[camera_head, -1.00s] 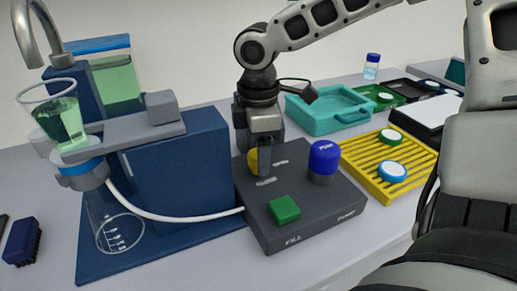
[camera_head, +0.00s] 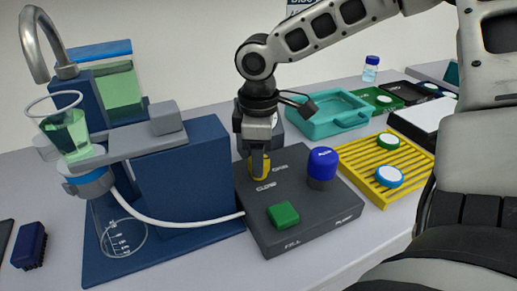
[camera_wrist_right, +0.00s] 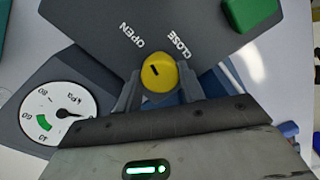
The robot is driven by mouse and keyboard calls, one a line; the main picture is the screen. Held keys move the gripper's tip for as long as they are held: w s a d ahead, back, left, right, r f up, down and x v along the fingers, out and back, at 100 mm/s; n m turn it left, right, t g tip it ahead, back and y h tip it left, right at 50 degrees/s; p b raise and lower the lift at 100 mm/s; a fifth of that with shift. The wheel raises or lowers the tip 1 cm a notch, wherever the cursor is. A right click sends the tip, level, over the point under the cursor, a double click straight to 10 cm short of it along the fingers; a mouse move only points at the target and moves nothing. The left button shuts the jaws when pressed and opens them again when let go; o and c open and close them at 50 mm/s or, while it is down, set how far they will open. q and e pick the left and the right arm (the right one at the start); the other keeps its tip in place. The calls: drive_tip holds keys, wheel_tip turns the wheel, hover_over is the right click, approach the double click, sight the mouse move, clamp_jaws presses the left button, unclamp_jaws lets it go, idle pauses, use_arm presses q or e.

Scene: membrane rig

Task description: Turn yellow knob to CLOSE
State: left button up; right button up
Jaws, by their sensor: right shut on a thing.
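The yellow knob (camera_head: 261,166) stands on the dark grey control box (camera_head: 322,217), between the OPEN and CLOSE labels. My right gripper (camera_head: 260,170) comes down from above and is shut on the knob. In the right wrist view the knob (camera_wrist_right: 160,76) sits between the two fingers, one on each side. A short black mark on its top slants toward the upper left, nearer the OPEN label (camera_wrist_right: 133,37) than the CLOSE label (camera_wrist_right: 180,42). My left gripper is not in view.
A blue pump knob (camera_head: 322,164) and a green FILL button (camera_head: 283,214) stand on the same box. The blue filter stand (camera_head: 190,185) with tubing is close on the left. A pressure gauge (camera_wrist_right: 55,112) lies near the gripper. A yellow rack (camera_head: 400,155) and teal tray (camera_head: 325,118) are right and behind.

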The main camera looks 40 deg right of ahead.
drive_tip(key=m+p, duration=0.1)
drive_tip(key=m, duration=0.2)
drive_tip(key=shift+r+m, duration=0.1)
drive_tip(key=shift+m, duration=0.3)
drive_tip(key=m+p, duration=0.1)
drive_tip(key=m, duration=0.2)
drive_tip(key=shift+m, duration=0.3)
drive_tip(key=m, duration=0.3)
drive_tip(key=shift+m, duration=2.1)
drive_tip(key=o, duration=1)
wheel_tip(320, 180, up, 16)
drive_tip(key=shift+f+p, duration=0.1)
drive_tip(key=shift+p, duration=0.3)
